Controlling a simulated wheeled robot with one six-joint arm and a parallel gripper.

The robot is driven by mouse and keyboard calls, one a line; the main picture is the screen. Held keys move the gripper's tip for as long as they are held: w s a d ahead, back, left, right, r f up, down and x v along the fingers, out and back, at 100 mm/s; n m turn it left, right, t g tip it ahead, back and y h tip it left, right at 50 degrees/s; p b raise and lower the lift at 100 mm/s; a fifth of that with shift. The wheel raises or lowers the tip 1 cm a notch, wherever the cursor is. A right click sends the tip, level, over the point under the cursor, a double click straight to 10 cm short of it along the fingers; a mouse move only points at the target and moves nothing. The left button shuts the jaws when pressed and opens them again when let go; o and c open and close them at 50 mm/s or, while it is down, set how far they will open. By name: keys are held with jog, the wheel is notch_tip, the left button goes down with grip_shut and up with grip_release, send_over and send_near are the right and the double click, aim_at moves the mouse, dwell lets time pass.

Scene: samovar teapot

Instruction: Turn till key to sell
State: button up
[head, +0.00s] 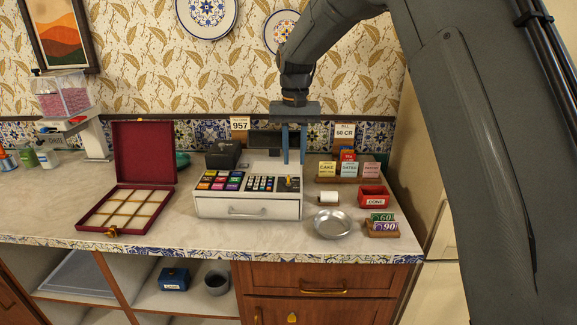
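The white till (248,208) stands on the counter, with coloured buttons at its left, small dark keys in the middle and a closed drawer in front. A small gold till key (288,182) appears to stand on the right end of its top panel; its turn position is too small to read. My gripper (294,162) points down above and behind the key, with a gap between its two blue-grey fingers. It is open and empty, and looks apart from the key. The fingers partly hide the till's dark display at the back.
An open red box (129,150) lies left of the till, and a black device (223,154) sits behind it. A metal dish (332,223), a paper roll (328,198), a red tray (374,197) and card holders (348,166) stand at the right. Front counter is mostly clear.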

aim_at(288, 180)
jog(key=shift+w+a+r, duration=0.4)
jog(key=shift+w+a, duration=0.2)
jog(key=shift+a, duration=0.25)
jog(key=shift+f+p, duration=1.35)
jog(key=shift+f, duration=2.45)
grip_shut()
